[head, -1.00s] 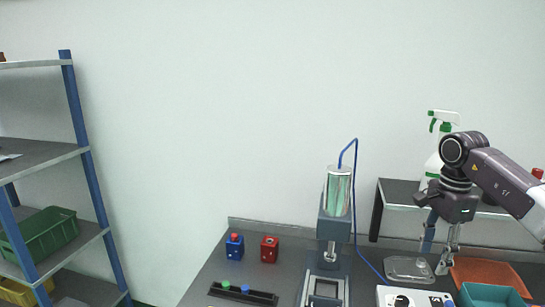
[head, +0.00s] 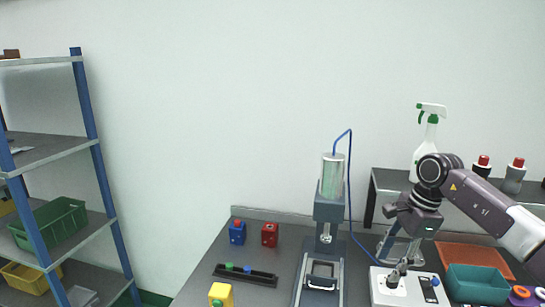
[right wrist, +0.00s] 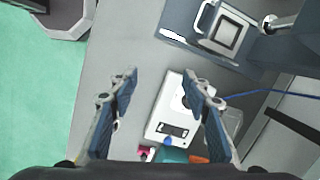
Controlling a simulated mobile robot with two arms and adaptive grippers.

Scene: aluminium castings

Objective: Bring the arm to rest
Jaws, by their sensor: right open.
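My right gripper (head: 393,262) is open and empty, pointing down over the right part of the grey workbench (head: 262,262). In the head view it overlaps a white control box (head: 415,298) with a dark knob and a blue button. In the right wrist view my right gripper (right wrist: 160,78) has its two fingers wide apart with nothing between the tips. The white control box (right wrist: 162,128) shows between and beyond the fingers, apart from them as far as I can tell. My left gripper is not in view.
A press (head: 329,205) with a blue hose stands left of the gripper. A teal tray (head: 478,284) and an orange tray (head: 470,256) lie to the right. A rear shelf holds a spray bottle (head: 425,140). A rack (head: 92,150) stands far left.

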